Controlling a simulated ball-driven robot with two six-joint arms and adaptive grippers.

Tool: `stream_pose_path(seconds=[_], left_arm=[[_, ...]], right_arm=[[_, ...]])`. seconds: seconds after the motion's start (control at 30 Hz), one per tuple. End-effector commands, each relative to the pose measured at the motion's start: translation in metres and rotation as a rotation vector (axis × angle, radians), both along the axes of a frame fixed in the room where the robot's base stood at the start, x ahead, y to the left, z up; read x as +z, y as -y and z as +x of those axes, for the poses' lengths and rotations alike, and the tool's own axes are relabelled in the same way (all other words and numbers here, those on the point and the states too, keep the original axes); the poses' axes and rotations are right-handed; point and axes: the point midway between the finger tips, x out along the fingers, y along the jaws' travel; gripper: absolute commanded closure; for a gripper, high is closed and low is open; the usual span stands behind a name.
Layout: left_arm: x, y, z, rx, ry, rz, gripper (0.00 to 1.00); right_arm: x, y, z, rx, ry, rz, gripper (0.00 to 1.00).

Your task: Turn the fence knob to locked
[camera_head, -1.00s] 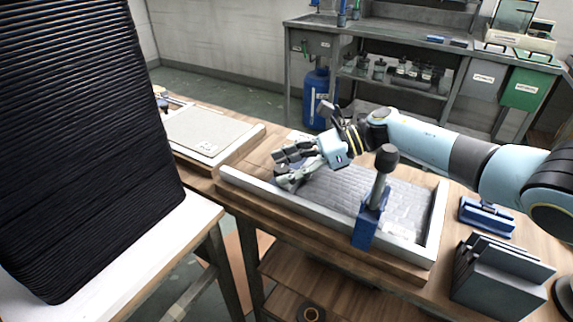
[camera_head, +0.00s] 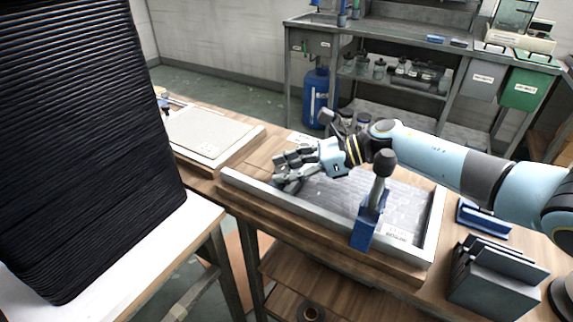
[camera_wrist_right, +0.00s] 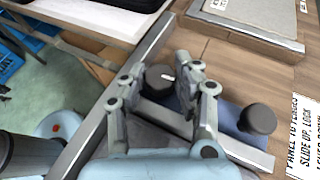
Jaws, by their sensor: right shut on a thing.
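The fence knob (camera_wrist_right: 158,76), dark and round with a white mark on top, sits between the fingers of my right gripper (camera_wrist_right: 156,82) in the right wrist view. The gripper is shut on it. In the head view my right gripper (camera_head: 282,173) is at the left end of the grey tray (camera_head: 435,222), where its fingers hide the knob. Which setting the white mark points to cannot be read. A blue fence part (camera_wrist_right: 228,112) with a second dark knob (camera_wrist_right: 257,119) lies right of the fingers. My left gripper is not in view.
A blue clamp (camera_head: 366,228) with an upright black-knobbed lever (camera_head: 384,163) stands on the tray's front edge, near my right arm. A slotted grey rack (camera_head: 495,282) and a blue block (camera_head: 484,217) are at right. A pale panel (camera_head: 207,132) lies at left.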

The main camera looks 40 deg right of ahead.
Motion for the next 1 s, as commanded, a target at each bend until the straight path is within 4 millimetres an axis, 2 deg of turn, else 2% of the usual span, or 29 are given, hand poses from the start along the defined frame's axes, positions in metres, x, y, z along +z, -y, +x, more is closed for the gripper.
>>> stream_pose_path(seconds=[0.1,0.47,0.5,0.63,1.0], left_arm=[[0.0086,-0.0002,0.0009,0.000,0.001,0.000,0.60],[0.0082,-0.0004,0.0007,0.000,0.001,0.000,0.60],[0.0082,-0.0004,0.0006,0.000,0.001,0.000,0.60],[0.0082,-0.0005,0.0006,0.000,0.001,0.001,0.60],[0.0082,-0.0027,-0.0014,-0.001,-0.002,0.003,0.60]], right_arm=[[0.0016,-0.0012,-0.0023,-0.073,-0.003,0.002,1.00],[0.0003,-0.0005,-0.0013,-0.105,-0.001,0.002,1.00],[0.0003,-0.0005,-0.0013,-0.105,-0.001,0.002,0.64],[0.0003,-0.0004,-0.0013,-0.104,-0.001,0.002,0.47],[0.0017,0.0048,-0.0062,-0.104,-0.003,-0.001,0.46]])
